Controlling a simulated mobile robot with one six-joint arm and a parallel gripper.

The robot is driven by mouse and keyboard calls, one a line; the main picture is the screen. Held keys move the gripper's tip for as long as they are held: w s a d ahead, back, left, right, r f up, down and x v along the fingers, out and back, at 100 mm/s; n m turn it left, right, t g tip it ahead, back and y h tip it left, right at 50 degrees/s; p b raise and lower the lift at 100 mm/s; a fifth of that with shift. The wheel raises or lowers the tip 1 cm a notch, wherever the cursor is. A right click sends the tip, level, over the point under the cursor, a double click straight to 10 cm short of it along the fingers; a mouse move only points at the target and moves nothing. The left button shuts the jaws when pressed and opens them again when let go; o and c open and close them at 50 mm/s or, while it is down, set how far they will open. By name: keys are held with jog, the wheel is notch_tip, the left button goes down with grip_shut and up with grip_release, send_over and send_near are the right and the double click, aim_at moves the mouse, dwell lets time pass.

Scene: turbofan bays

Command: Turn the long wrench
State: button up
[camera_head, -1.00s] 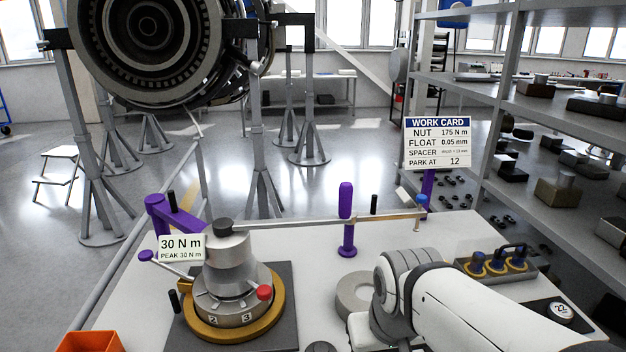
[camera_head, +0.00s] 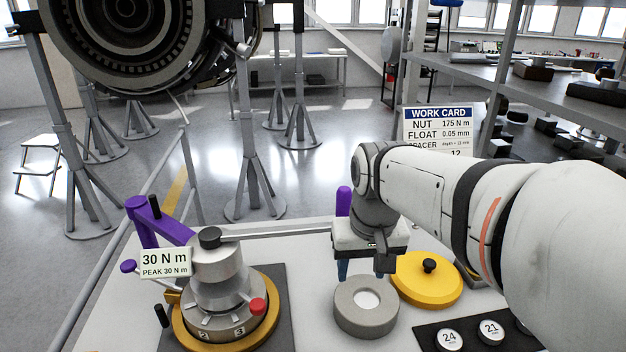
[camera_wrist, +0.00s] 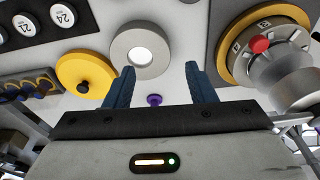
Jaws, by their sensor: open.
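The long wrench (camera_head: 285,233) is a thin grey bar running right from the black-capped top of the grey stepped fixture (camera_head: 215,290). Its upright purple handle (camera_head: 343,200) shows just behind my gripper, and its far end is hidden by my arm. My gripper (camera_head: 362,268) points down near the handle, its blue fingers apart. In the wrist view my gripper (camera_wrist: 159,70) is open, and a small purple knob (camera_wrist: 154,100) appears between the fingers, with no visible contact. I cannot tell which part of the purple handle that knob is. A sign (camera_head: 165,263) reads 30 N m, peak 30 N m.
A grey ring (camera_head: 366,318) and a yellow lid with a black knob (camera_head: 428,300) lie on the bench below and right of my gripper. Numbered round pieces (camera_head: 450,338) sit front right. A purple arm (camera_head: 160,222) stands left of the fixture. The work card (camera_head: 437,125) reads nut 175 N m.

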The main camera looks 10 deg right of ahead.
notch_tip(320, 180, up, 11)
jog(key=m+g+p, duration=0.1)
jog(key=g+p, duration=0.1)
jog(key=p, duration=0.1)
send_over(344, 205)
jog(key=shift+w+d+f, duration=0.15)
jog(key=shift+w+d, duration=0.05)
jog(key=shift+w, duration=0.1)
jog(key=shift+w+p, duration=0.3)
jog(key=shift+w, duration=0.05)
jog(key=shift+f, duration=3.65)
jog(key=shift+p, duration=0.3)
grip_shut()
